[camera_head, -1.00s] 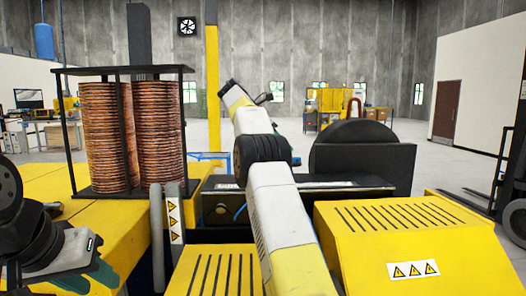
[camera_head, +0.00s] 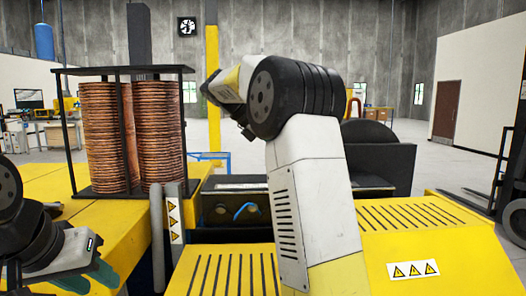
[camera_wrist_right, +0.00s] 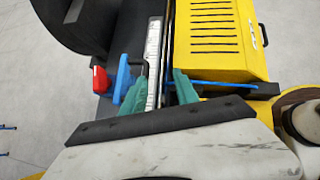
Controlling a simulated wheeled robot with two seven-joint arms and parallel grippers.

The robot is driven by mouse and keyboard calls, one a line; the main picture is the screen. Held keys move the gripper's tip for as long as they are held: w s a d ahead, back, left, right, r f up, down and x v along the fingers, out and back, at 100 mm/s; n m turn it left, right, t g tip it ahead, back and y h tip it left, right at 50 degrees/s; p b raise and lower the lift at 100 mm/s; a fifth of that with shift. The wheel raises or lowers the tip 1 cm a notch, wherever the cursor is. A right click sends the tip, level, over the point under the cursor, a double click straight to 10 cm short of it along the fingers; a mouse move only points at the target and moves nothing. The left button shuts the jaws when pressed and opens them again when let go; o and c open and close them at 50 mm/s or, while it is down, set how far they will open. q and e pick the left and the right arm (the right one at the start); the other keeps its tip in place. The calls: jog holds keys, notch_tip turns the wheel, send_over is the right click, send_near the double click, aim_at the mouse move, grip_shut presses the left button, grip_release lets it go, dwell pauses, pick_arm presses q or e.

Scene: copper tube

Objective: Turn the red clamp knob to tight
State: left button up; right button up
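In the right wrist view a red knob (camera_wrist_right: 100,79) sits beside a blue handle (camera_wrist_right: 125,78) on the dark machine. My right gripper (camera_wrist_right: 158,82) is open there, its two green fingers apart over a silver bar. The red knob lies left of the fingers, not between them. I cannot see the right gripper or the red knob in the head view; my right arm covers the middle. My left gripper (camera_head: 90,276) is at the lower left of the head view, with its green fingers apart and nothing seen between them.
A rack with copper coils (camera_head: 132,134) stands on the yellow bench at left. A slotted yellow cover (camera_head: 430,215) is at right. A dark disc (camera_head: 372,133) rises behind my right arm.

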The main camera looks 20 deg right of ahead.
jog(key=shift+s+a, duration=0.25)
jog(key=shift+s, duration=0.25)
